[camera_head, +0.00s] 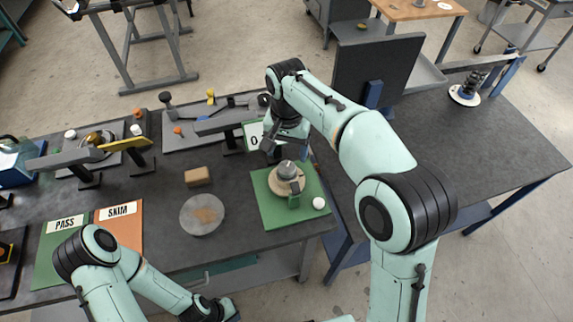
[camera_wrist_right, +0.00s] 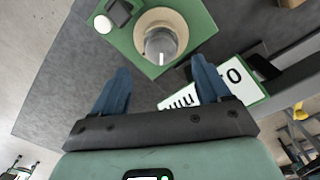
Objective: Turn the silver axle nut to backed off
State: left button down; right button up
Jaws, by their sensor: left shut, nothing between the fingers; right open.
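The silver axle nut (camera_head: 287,170) appears as a grey round piece on a tan disc (camera_head: 281,187) on a green plate (camera_head: 262,211). In the right wrist view the nut (camera_wrist_right: 160,43) shows a white mark and lies just beyond the fingertips. My right gripper (camera_wrist_right: 161,72) is open, with its blue fingers apart and nothing between them. In the head view it is beside the plate's far edge, with its fingers mostly hidden. My left gripper (camera_head: 229,309) is shut and empty at the bottom, well away from the nut.
A numbered card (camera_wrist_right: 228,82) stands close to my right fingers. A round grey disc (camera_head: 202,214) and a tan block (camera_head: 197,177) lie left of the plate.

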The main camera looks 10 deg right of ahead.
aim_at(287, 167)
notch_tip(287, 167, down, 7)
jog(key=shift+w+r+b, duration=0.1)
jog(key=shift+b, duration=0.35)
jog(key=c, duration=1)
